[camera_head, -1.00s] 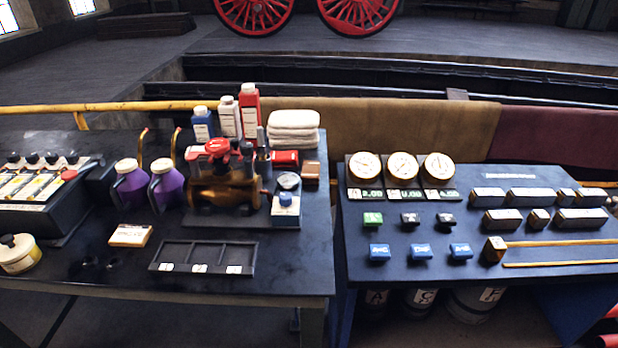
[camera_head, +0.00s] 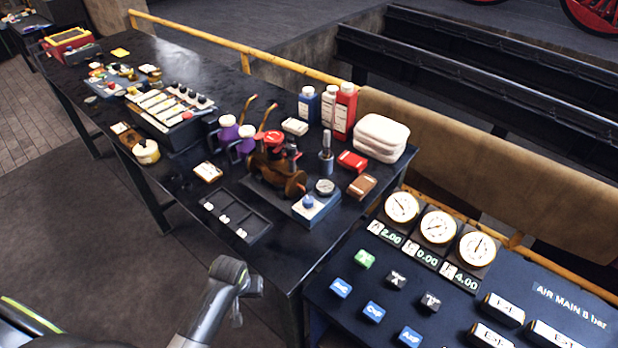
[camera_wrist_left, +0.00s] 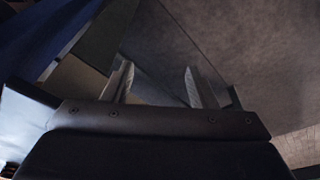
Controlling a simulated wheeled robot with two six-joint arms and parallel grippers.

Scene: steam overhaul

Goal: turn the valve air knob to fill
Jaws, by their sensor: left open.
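A blue knob (camera_head: 309,201) sits on a small white-and-blue box (camera_head: 316,210) near the front right corner of the black table. Beside it is a brown valve assembly (camera_head: 272,172) with a red top and a small round gauge (camera_head: 324,187). Which way the knob points is too small to tell. My left arm shows at the bottom, low in front of the table and well short of the knob. In the left wrist view my left gripper (camera_wrist_left: 157,85) is open and empty, its two fingers apart. My right gripper is not in view.
A dark compartment tray (camera_head: 236,217) lies near the table's front edge. Bottles, folded white cloths (camera_head: 381,138) and a red box (camera_head: 352,161) stand behind the valve. A blue panel with dials (camera_head: 438,227) and knobs stands at the right. Floor left of the table is open.

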